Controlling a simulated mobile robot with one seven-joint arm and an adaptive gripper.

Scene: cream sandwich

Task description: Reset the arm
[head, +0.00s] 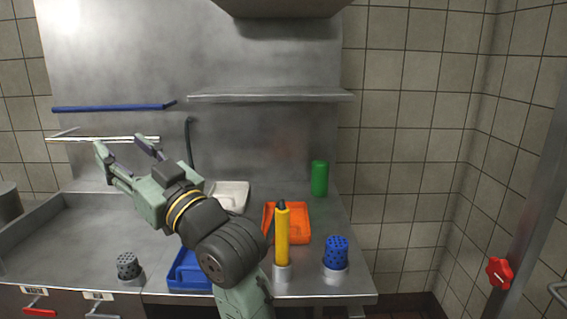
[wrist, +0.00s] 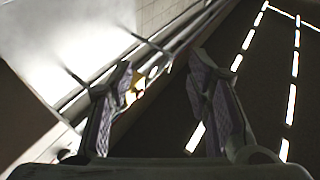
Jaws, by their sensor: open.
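My gripper (head: 125,157) is open and empty, raised above the left part of the steel counter (head: 85,235) in the head view. Its two fingers point up and to the left, apart from each other. In the wrist view the open fingers (wrist: 165,110) frame a dark surface with bright dashed lines and a pale wall edge. A small yellow thing shows beside the left finger there, too blurred to name. My arm rises from the bottom middle of the head view and hides part of the counter.
On the counter stand a yellow bottle (head: 282,238), a blue perforated shaker (head: 336,253), a grey shaker (head: 128,267) and a green cylinder (head: 319,179). A steel shelf (head: 270,96) and a blue rail (head: 112,107) are on the back wall.

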